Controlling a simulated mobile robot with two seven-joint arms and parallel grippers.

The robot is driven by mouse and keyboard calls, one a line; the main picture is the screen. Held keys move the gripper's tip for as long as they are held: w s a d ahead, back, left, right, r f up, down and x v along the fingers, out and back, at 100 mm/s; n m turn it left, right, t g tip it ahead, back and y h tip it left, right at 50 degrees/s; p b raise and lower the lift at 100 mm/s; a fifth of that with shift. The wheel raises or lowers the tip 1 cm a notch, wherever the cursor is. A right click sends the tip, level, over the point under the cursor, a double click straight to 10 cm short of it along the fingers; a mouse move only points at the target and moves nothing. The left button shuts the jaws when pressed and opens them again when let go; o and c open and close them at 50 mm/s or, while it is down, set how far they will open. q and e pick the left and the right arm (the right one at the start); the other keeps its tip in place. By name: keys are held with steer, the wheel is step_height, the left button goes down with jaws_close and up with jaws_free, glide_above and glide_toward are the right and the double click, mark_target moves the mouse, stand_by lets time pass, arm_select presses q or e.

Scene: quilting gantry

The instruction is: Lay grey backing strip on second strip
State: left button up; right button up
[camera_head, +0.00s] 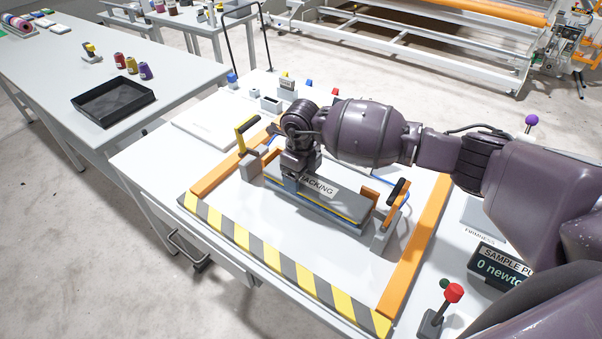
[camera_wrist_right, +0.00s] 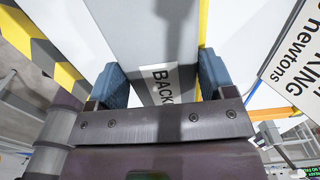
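The grey backing strip (camera_head: 347,205), with a white label reading "BACKING", lies lengthwise over the stack in the fixture. A thin yellow layer (camera_head: 361,221) shows under its near edge, above a grey-blue base. I cannot tell whether the strip rests fully on what is below. My right gripper (camera_head: 291,183) points down at the strip's left part. The label is partly hidden by the gripper. My left gripper is not in view.
Clamps with a yellow handle (camera_head: 245,125) and a black handle (camera_head: 397,189) stand at the fixture's ends. Orange rails (camera_head: 412,262) and a striped front edge (camera_head: 270,263) border the area. A force display (camera_head: 500,268) and red-knobbed lever (camera_head: 453,293) stand at right.

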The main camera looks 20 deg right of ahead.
steer(key=o, duration=0.4)
steer(key=shift+c, duration=0.2)
steer(key=shift+r, duration=0.1)
step_height(320, 180, up, 12)
steer(key=b, duration=0.1)
steer(key=shift+r, duration=0.1)
stand_by(0.5)
